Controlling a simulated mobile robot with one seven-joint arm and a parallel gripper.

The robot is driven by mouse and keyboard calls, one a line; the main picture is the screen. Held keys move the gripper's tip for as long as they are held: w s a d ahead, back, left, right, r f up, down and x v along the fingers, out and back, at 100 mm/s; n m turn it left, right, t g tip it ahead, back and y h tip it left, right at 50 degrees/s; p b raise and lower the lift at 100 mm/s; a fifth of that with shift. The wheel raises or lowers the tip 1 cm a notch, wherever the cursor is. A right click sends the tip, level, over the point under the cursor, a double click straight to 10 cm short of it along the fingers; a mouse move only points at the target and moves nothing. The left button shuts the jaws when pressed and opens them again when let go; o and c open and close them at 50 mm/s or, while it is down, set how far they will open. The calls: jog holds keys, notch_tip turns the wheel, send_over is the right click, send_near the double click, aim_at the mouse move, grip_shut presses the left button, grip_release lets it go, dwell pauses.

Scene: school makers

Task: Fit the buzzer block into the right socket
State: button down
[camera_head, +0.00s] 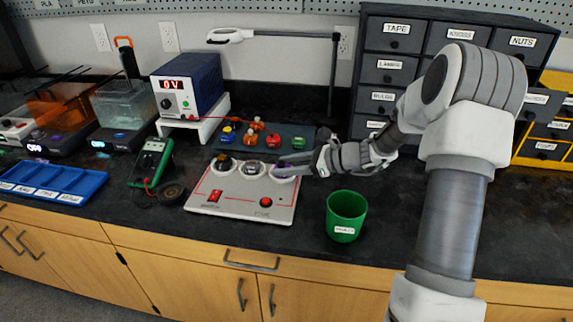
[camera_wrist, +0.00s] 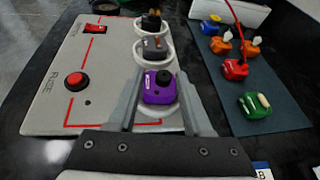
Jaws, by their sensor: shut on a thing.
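The buzzer block is purple with a black round top (camera_wrist: 160,90). It sits between the two fingers of my gripper (camera_wrist: 158,96), which is shut on it. The circuit board (camera_head: 235,199) is a light grey panel with a row of three round white sockets. The block is at the right socket (camera_wrist: 158,113), whose white rim shows around and below it; I cannot tell whether it is seated or just above. In the head view my gripper (camera_head: 297,165) hides most of the block. The middle socket (camera_wrist: 140,52) and the left socket (camera_wrist: 141,25) both hold dark parts.
A dark mat (camera_head: 290,137) with several coloured blocks (camera_wrist: 236,70) lies behind the board. A green cup (camera_head: 346,210) stands to the right. A power supply (camera_head: 188,86) is at the back left, a green multimeter (camera_head: 151,160) left of the board.

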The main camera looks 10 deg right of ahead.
jog(key=c, duration=0.6)
grip_release()
jog(key=shift+d, duration=0.1)
jog(key=shift+p+v, duration=2.25)
jog(key=shift+v, duration=2.1)
jog(key=shift+p+v, duration=0.45)
jog(key=shift+v, duration=0.45)
jog(key=shift+s+d+r, duration=0.1)
